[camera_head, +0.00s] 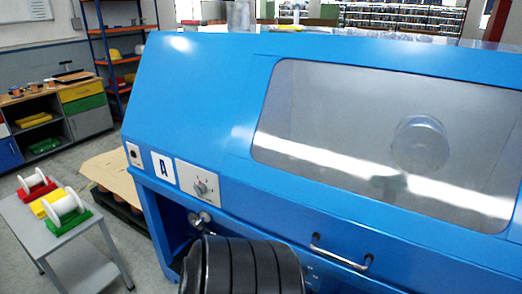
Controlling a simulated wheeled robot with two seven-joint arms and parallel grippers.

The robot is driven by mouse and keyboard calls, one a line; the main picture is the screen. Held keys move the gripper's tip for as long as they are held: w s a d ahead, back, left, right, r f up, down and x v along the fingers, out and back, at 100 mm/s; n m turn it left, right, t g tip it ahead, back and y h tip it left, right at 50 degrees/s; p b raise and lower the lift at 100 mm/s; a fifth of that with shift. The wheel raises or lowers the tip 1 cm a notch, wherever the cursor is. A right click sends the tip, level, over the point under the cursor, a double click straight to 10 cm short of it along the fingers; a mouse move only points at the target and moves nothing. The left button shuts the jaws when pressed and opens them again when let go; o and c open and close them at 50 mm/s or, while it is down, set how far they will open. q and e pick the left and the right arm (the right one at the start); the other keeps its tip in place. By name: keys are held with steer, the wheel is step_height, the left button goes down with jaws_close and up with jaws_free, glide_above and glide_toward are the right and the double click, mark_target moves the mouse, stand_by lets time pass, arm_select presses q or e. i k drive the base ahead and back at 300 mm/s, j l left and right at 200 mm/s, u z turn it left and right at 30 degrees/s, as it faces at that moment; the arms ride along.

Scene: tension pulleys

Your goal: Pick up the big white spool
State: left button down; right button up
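The larger-looking white spool (63,206) rests on a green holder (72,225) near the table's right edge. The other white spool (32,181) sits on a red holder (38,192) farther back.
A big blue machine (200,100) with a windowed cover (330,120) and handle (340,257) fills the centre and right. A workbench (90,122) and shelf rack (110,50) are behind. Grey floor is clear left of the table.

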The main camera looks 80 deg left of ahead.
mark_target(60, 208)
steer(key=u, duration=4.15)
steer(key=z, duration=0.85)
steer(key=i+j+z, duration=0.25)
steer(key=j+z, duration=0.2)
steer(key=j, duration=0.25)
steer(key=i+j+z, duration=0.15)
steer(key=j+z, duration=0.35)
steer(key=j, duration=0.2)
steer(key=j+z, duration=0.45)
steer(key=j, duration=0.3)
